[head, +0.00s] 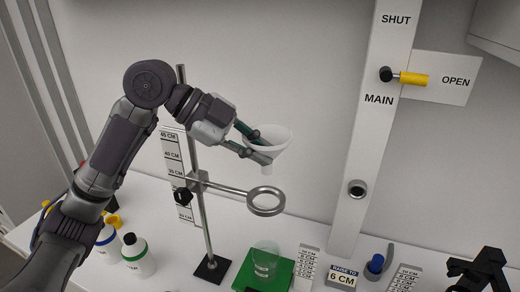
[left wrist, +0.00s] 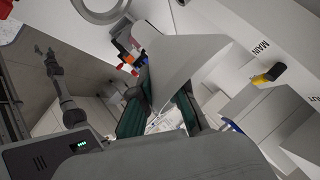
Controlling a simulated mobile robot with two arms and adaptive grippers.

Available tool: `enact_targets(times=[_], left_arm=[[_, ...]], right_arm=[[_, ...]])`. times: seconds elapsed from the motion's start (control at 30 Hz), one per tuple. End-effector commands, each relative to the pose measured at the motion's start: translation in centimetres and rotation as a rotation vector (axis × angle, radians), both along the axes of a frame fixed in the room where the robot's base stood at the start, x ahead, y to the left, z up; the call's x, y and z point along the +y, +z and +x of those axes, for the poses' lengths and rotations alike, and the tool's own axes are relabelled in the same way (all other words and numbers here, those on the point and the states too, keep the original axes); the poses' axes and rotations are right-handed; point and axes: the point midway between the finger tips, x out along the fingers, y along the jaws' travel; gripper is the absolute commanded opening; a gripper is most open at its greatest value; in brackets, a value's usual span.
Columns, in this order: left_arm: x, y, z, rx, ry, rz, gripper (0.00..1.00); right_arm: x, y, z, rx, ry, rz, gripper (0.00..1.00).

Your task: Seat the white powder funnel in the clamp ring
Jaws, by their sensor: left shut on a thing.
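The white powder funnel (head: 278,140) is held upright in the head view, wide mouth up and stem down. My left gripper (head: 262,148) is shut on the funnel's wall from the left. The clamp ring (head: 266,212) is a grey metal loop on a rod from the upright stand (head: 203,225). The funnel's stem tip shows a little above the ring in the picture, apart from it. In the left wrist view the funnel (left wrist: 185,65) fills the space by the fingers, and part of the ring (left wrist: 100,17) shows at the top. My right gripper (head: 482,268) is partly visible at lower right.
A clear beaker (head: 265,262) stands on a green mat (head: 283,280) below the ring. White bottles (head: 138,262) stand left of the stand. A ruled scale board (head: 175,160) is behind the stand. Labelled blocks (head: 343,277) and a blue-capped item (head: 376,264) are at right.

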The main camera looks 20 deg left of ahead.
Motion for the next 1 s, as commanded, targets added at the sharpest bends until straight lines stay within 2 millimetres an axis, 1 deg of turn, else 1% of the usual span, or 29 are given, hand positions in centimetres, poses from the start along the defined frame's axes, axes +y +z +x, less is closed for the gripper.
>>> enact_targets(times=[0.1,0.27,0.3,0.37,0.47,0.7,0.83,1.0], left_arm=[[0.1,0.3,-0.1,0.000,0.006,0.008,0.00],[0.1,-1.3,-0.1,0.000,0.007,0.008,0.00],[0.1,-1.6,-0.1,0.000,0.007,0.008,0.00],[0.1,-2.2,0.0,0.000,0.007,0.008,0.00],[0.1,-3.3,0.0,0.000,0.008,0.009,0.00],[0.1,-5.3,0.0,0.000,0.008,0.009,0.00],[0.1,-5.7,0.0,-0.002,0.008,0.009,0.00],[0.1,-5.8,0.0,-0.001,0.007,0.008,0.00]], right_arm=[[0.1,0.7,0.9,-0.012,0.001,0.002,0.67],[0.1,-0.3,3.9,-0.060,0.002,0.004,0.67],[0.1,-0.5,4.4,-0.068,0.002,0.004,0.67],[0.0,-0.9,4.7,-0.072,0.002,0.003,0.67],[-0.3,-1.7,4.4,-0.067,0.001,-0.001,0.67],[-0.9,-3.1,2.5,-0.038,0.000,-0.008,0.67],[-0.9,-3.4,2.2,-0.033,0.000,-0.009,0.67],[-0.9,-3.3,2.3,-0.035,0.000,-0.009,0.67]])
